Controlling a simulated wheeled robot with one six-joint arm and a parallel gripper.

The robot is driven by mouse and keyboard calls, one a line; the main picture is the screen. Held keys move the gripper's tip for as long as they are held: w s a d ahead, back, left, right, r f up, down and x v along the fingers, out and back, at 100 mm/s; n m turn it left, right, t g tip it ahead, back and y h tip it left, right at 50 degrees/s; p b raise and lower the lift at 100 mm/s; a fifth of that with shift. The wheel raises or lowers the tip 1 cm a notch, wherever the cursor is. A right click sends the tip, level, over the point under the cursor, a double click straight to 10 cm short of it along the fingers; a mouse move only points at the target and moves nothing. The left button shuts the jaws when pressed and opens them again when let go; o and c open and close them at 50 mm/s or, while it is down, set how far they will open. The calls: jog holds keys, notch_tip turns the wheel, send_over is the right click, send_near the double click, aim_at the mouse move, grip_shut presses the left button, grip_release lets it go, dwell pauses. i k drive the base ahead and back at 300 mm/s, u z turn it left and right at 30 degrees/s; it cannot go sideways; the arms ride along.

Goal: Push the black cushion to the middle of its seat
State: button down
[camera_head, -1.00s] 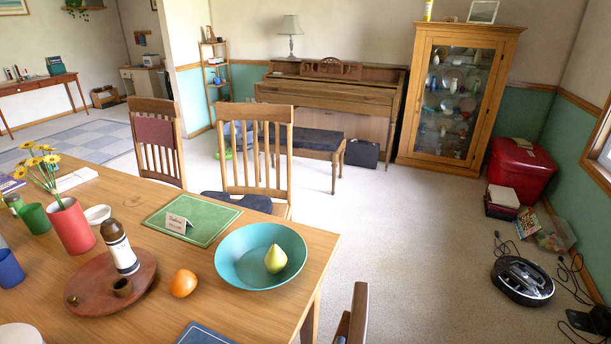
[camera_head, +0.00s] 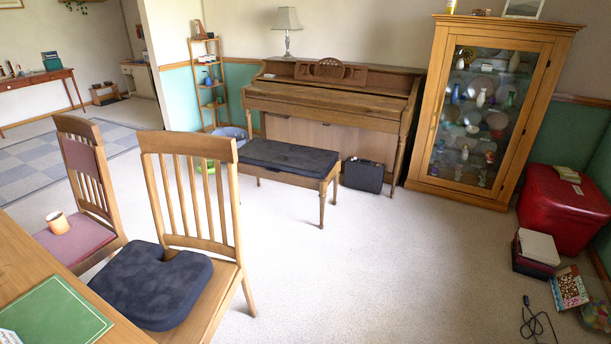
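The black cushion (camera_head: 152,285) is a dark, thick pad with a notch in its back edge. It lies on the wooden seat (camera_head: 205,313) of the nearer chair (camera_head: 190,155) at the lower left. It sits toward the left of the seat, with bare wood showing along the right side. Its near left edge is by the table edge, and part of it may be hidden there. My gripper is not in view.
The dining table (camera_head: 20,255) with a green mat (camera_head: 52,318) fills the lower left corner. A second chair (camera_head: 85,170) with a red cushion (camera_head: 85,243) and a cup (camera_head: 58,223) stands to the left. A piano bench (camera_head: 290,158) stands behind.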

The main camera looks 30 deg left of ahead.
aim_at(154, 294)
jog(key=i, duration=1.85)
jog(key=u, duration=1.65)
jog(key=i, duration=1.3)
jog(key=u, duration=2.6)
